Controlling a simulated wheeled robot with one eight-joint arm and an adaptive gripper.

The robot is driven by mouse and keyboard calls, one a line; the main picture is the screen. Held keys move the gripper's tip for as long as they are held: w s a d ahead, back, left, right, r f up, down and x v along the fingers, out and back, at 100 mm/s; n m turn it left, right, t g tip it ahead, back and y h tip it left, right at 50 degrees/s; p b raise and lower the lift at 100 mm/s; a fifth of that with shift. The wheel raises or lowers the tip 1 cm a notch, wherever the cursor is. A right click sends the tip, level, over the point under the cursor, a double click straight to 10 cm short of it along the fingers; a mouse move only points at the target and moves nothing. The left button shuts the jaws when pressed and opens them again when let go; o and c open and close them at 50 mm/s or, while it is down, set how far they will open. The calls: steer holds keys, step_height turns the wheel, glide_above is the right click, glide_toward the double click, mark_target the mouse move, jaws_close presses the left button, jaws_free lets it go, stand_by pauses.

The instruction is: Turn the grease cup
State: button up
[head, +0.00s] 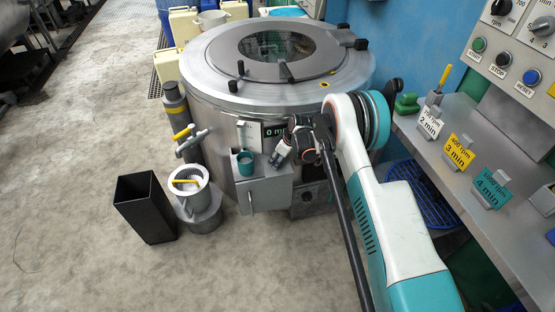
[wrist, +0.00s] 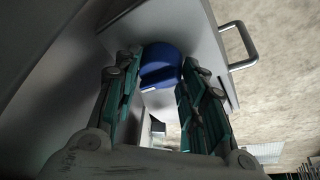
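A rounded blue part (wrist: 158,55), which looks like the grease cup, shows in the wrist view against a pale grey box. My gripper (wrist: 162,70) is open, with one finger on each side of the blue part; I cannot tell whether either touches it. In the head view my gripper (head: 279,158) is at the upper right of the grey box (head: 265,190) on the drum's front.
The large steel drum (head: 280,82) stands behind the box. A black bin (head: 146,208) and a grey container (head: 204,210) stand on the floor to the left. A control shelf (head: 455,165) with several coloured cards is at the right. The box's handle (wrist: 243,45) sticks out close by.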

steer(key=shift+c, duration=0.8)
steer(key=m+t, duration=0.1)
steer(key=m, duration=0.2)
steer(key=shift+s+a+m+h, duration=0.1)
steer(key=shift+s+m+h, duration=0.05)
steer(key=shift+m+h, duration=0.2)
steer(key=m+h, duration=0.1)
steer(key=m, duration=0.1)
steer(key=m+t+h, duration=0.1)
steer(key=m, duration=0.2)
steer(key=shift+a+m, duration=0.1)
steer(key=shift+m, duration=0.15)
steer(key=m+h, duration=0.1)
steer(key=m, duration=0.3)
steer(key=shift+a+h, duration=0.1)
steer(key=shift+h, duration=0.25)
steer(key=shift+a+m+h, duration=0.1)
steer(key=shift+m+h, duration=0.7)
steer(key=shift+m, duration=1.5)
